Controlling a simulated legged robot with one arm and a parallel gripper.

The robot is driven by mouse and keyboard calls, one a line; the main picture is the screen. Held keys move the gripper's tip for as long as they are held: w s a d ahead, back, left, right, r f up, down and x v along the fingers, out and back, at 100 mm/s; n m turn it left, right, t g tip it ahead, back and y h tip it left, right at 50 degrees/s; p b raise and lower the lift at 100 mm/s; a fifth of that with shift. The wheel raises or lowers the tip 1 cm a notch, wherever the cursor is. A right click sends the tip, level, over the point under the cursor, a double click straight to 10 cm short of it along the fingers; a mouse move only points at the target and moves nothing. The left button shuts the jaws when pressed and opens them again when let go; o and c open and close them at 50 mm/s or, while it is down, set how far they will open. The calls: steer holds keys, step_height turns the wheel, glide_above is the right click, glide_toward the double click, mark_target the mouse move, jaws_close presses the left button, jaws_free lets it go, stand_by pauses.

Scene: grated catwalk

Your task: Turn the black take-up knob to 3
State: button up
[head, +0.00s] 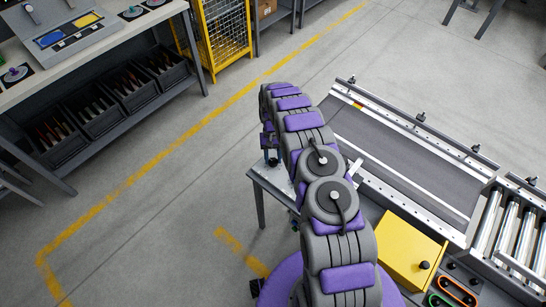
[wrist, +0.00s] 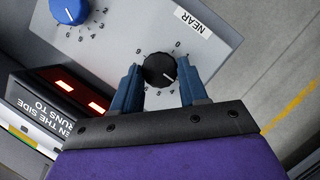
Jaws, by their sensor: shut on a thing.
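The black take-up knob (wrist: 159,70) sits on a light grey panel (wrist: 115,48) in the wrist view. A numbered scale surrounds it, partly hidden by my fingers, and a "NEAR" label (wrist: 193,21) is beside it. The knob's white mark points to the lower right, toward the low-middle numbers near the right finger; the exact number is hard to read. My gripper (wrist: 160,74) has one blue finger on each side of the knob and is shut on it.
A blue knob (wrist: 69,10) with its own scale is on the same panel. A dark box with red lit bars (wrist: 78,92) is close at left. In the head view a conveyor belt (head: 400,155), rollers (head: 505,235) and a yellow box (head: 408,250) are right of my arm.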

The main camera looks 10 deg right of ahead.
steer(key=o, duration=1.1)
steer(key=shift+c, duration=0.2)
steer(key=p+v, duration=0.1)
steer(key=v, duration=1.6)
steer(key=shift+a+r, duration=0.1)
steer(key=shift+r, duration=0.05)
